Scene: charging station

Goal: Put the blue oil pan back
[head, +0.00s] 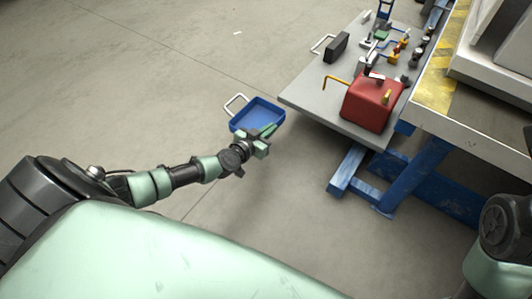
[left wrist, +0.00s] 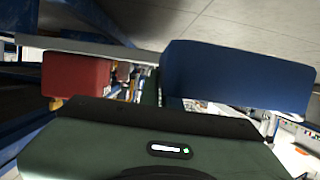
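The blue oil pan (head: 257,113) is a shallow open tray with a pale handle (head: 236,102) on its far left side. My left gripper (head: 266,135) is at its near right edge, shut on the rim. The pan appears held in the air over the floor, left of the cart. In the left wrist view the pan's blue side (left wrist: 235,75) fills the upper right, and the fingers (left wrist: 150,88) are mostly hidden from that angle. My right gripper is outside the pictures; only part of that arm shows at the lower right.
A grey-topped cart (head: 320,105) with blue legs stands to the right. It bears a red can (head: 371,102), a dark block (head: 336,46) and several small tools. A workbench with a yellow-striped edge (head: 437,78) lies beyond. Floor at left is clear.

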